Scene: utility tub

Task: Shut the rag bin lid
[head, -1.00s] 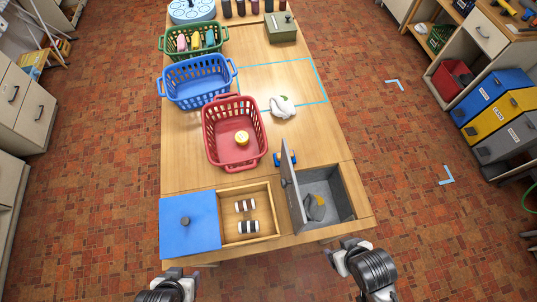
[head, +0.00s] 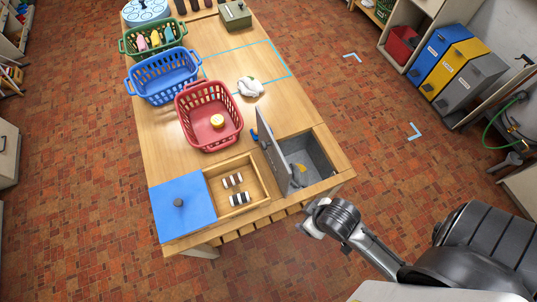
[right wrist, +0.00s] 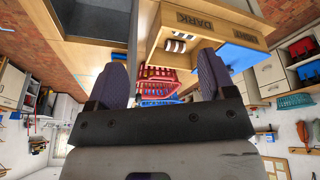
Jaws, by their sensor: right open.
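The grey bin (head: 318,150) is set into the front right corner of the table. Its grey lid (head: 271,150) stands nearly upright, hinged along the bin's left side, so the bin is open. A grey and yellow thing (head: 299,169) lies inside, partly hidden by the lid. My right gripper (head: 308,222) is open and empty, in front of the table's front edge, apart from the lid. In the right wrist view its two fingers (right wrist: 162,72) are spread with nothing between them. My left gripper is out of view.
A blue lid (head: 183,203) lies flat at the front left. Beside it an open wooden compartment (head: 250,207) holds striped rolls. Red (head: 208,138), blue (head: 163,88) and green (head: 150,52) baskets stand behind. A white cloth (head: 249,87) lies on the table.

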